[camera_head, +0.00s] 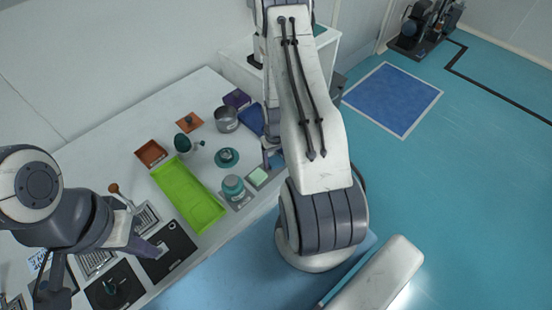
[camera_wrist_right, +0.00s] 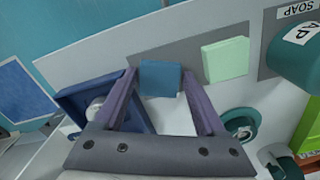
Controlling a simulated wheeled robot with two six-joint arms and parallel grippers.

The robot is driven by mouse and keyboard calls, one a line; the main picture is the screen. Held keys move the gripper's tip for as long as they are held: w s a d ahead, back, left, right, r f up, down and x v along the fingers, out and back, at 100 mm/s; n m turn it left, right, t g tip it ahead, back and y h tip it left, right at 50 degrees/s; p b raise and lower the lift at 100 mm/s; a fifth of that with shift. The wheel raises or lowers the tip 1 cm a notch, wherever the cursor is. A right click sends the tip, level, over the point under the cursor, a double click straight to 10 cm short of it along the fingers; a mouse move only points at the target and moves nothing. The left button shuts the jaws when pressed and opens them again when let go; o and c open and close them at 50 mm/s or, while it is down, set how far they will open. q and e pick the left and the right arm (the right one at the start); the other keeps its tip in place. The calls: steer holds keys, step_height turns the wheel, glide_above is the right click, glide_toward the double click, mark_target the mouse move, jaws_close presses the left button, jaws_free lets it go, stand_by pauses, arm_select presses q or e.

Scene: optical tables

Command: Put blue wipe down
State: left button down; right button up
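The blue wipe (camera_wrist_right: 160,78) is a small flat blue square between my right fingertips in the right wrist view. It fills the gap between the fingers (camera_wrist_right: 161,88), which look closed on its two sides. It is over the grey holder strip (camera_wrist_right: 194,58), beside a pale green wipe (camera_wrist_right: 225,60); I cannot tell whether it touches the strip. In the head view my right gripper (camera_head: 271,155) points down at the table's edge, next to the pale green wipe (camera_head: 258,176). My left gripper (camera_head: 140,246) is over the black pads at lower left, its opening unclear.
A blue bin (camera_wrist_right: 88,107) stands close to my right gripper. A teal soap jar (camera_head: 233,187), a round teal item (camera_head: 227,157), a metal pot (camera_head: 226,119) and a lime green tray (camera_head: 189,195) stand on the white table. Blue floor lies beyond the table's edge.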

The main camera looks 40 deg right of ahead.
mark_target(276, 161)
steer(key=shift+r, duration=0.1)
steer(key=shift+r, duration=0.55)
step_height(276, 161, up, 11)
steer(key=b, duration=0.3)
steer(key=a+r+n, duration=0.2)
steer(key=a+r, duration=0.3)
steer(key=a, duration=0.4)
steer(key=a+r+n, duration=0.2)
steer(key=a+r, duration=0.2)
steer(key=a, duration=0.4)
steer(key=s+a+r+n, duration=0.3)
steer(key=s+a+r, duration=0.1)
steer(key=s+a, duration=0.3)
steer(key=s+a+r+n+y, duration=0.1)
steer(key=s+a+r+n, duration=0.2)
steer(key=s+a, duration=0.3)
steer(key=s, duration=0.3)
steer(key=shift+a+r+n, duration=0.35)
steer(key=shift+a+n, duration=0.05)
